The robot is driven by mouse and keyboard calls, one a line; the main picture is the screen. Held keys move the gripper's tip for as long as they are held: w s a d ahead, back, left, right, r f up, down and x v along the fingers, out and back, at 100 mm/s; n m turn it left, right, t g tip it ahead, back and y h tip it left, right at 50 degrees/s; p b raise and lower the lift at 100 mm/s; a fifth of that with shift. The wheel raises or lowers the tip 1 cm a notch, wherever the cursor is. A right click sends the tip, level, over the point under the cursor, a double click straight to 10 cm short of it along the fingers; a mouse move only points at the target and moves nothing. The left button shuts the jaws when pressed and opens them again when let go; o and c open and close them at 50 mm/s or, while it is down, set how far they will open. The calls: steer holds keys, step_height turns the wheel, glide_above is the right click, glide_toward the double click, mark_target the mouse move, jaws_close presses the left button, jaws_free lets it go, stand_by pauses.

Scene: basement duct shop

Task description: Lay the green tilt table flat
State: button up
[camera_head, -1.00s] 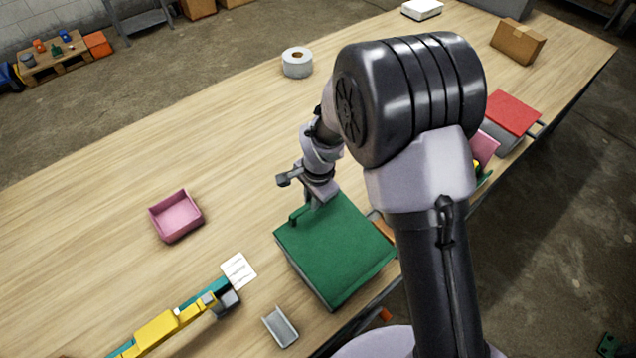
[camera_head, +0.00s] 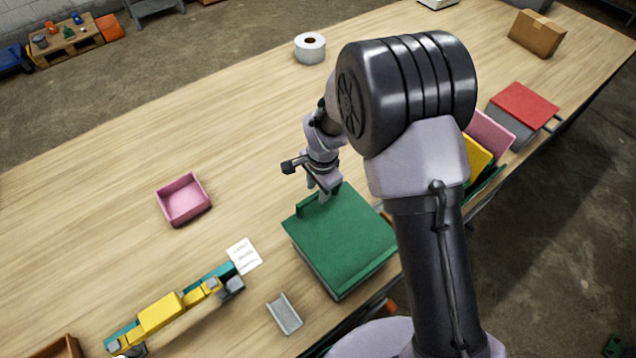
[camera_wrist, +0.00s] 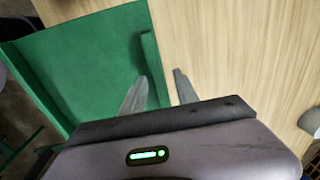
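The green tilt table (camera_head: 342,245) is at the near edge of the workbench, with a raised green lip along its far-left edge and a grey side showing beneath its top. I cannot tell its exact tilt. My gripper (camera_head: 322,193) is over that lip, pointing down. In the wrist view the green board (camera_wrist: 85,65) fills the left side, and its lip (camera_wrist: 151,62) lies in line with the gap between my fingers (camera_wrist: 158,88). The fingers are apart and empty, the left one over green, the right one over bare wood. Whether either touches the lip is unclear.
A pink tray (camera_head: 183,200), a white card (camera_head: 244,256), a grey channel piece (camera_head: 284,314) and a yellow-and-teal tool (camera_head: 165,312) lie to the left. A red tilting panel (camera_head: 524,104) and pink panel (camera_head: 490,130) stand right.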

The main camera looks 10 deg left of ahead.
step_height(320, 180, up, 17)
steer(key=s+d+p, duration=0.1)
steer(key=p, duration=0.1)
steer(key=shift+d, duration=0.15)
steer(key=shift+s, duration=0.1)
steer(key=s+d+n+t+y+b, duration=0.1)
steer(key=s+d+b, duration=0.2)
steer(key=d+b, duration=0.3)
steer(key=s+d+n+t+b, duration=0.1)
steer(key=s+d+b, duration=0.3)
steer(key=d+b, duration=0.15)
steer(key=s+d+f+n+t+b, duration=0.1)
steer(key=s+d+f+b, duration=0.1)
steer(key=s, duration=0.4)
steer(key=s+d+f+n+t+b, duration=0.1)
steer(key=s+d+f+t+b, duration=0.1)
steer(key=s+d+b, duration=0.3)
steer(key=shift+s+f+b, duration=0.65)
steer(key=shift+s+b, duration=0.05)
steer(key=shift+b, duration=0.25)
